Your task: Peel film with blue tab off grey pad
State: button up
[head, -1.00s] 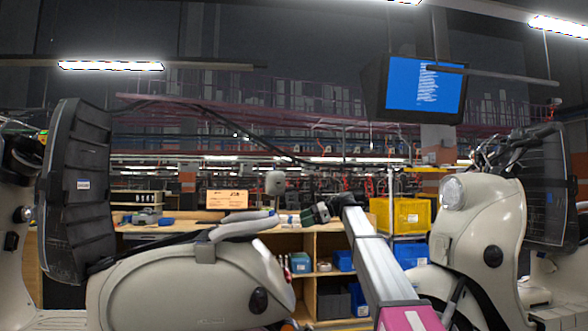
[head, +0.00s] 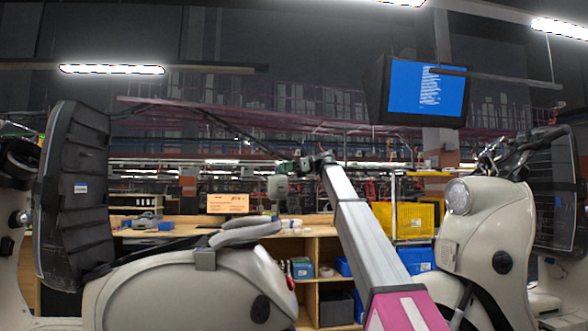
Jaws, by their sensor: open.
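My gripper (head: 284,167) is small in the head view, at the far end of my raised arm, above the workbench. Its jaws are open, and I see nothing held in them. A small rounded grey piece (head: 277,187) shows just below it; I cannot tell whether they touch or only line up in the picture. I cannot tell whether this piece is the grey pad. No film or blue tab can be made out at this size.
Behind are a wooden workbench (head: 315,228), a yellow bin (head: 405,219) and blue bins (head: 415,259). A blue screen (head: 427,88) hangs above.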

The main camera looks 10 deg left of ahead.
jog(key=shift+x, duration=2.6)
jog(key=c, duration=0.8)
